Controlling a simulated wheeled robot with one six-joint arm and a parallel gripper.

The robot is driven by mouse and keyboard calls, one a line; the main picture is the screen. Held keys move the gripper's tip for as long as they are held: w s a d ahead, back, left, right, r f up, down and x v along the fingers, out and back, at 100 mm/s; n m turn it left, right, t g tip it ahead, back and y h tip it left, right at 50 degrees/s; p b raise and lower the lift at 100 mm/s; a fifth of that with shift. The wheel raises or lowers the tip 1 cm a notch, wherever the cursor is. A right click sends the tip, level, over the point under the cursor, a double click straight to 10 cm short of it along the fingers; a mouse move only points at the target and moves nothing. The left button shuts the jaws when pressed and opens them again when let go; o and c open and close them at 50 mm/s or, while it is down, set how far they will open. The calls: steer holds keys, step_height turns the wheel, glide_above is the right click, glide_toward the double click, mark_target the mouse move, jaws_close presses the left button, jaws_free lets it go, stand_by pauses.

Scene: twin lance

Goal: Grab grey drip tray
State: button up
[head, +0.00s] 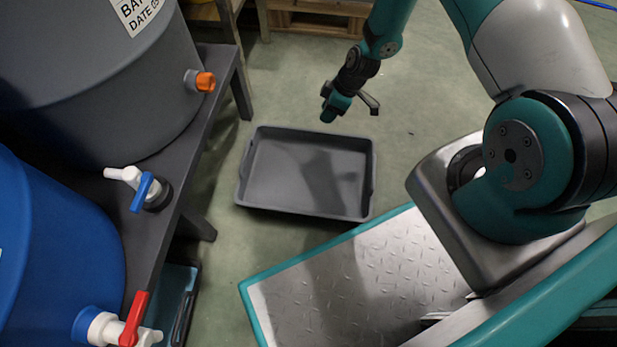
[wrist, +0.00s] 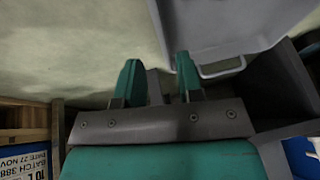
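The grey drip tray (head: 285,175) lies flat on the floor in the middle of the head view. It is shallow, rectangular and looks empty. My gripper (head: 350,106) hangs near the tray's far rim, towards its right side, pointing down. In the wrist view my gripper (wrist: 158,66) has its two teal fingers spread apart with nothing between them. The tray (wrist: 215,22) fills the upper right there, with its looped handle (wrist: 222,68) just right of the right finger. That finger overlaps the tray's edge in the picture; I cannot tell whether it touches.
A dark bench (head: 205,115) on the left carries a grey drum with an orange tap (head: 203,82) and a blue drum (head: 50,260) with a red-handled tap (head: 133,318). A wooden pallet (head: 320,18) stands at the back. Floor right of the tray is clear.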

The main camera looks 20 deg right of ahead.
mark_target(312, 132)
steer(key=b+x, duration=0.2)
steer(key=x, duration=0.3)
steer(key=shift+a+f+b, duration=0.2)
steer(key=shift+f+b, duration=0.15)
steer(key=shift+b, duration=0.05)
steer(key=b+x, duration=0.5)
steer(key=shift+f, duration=0.1)
steer(key=shift+c, duration=0.2)
jaws_close()
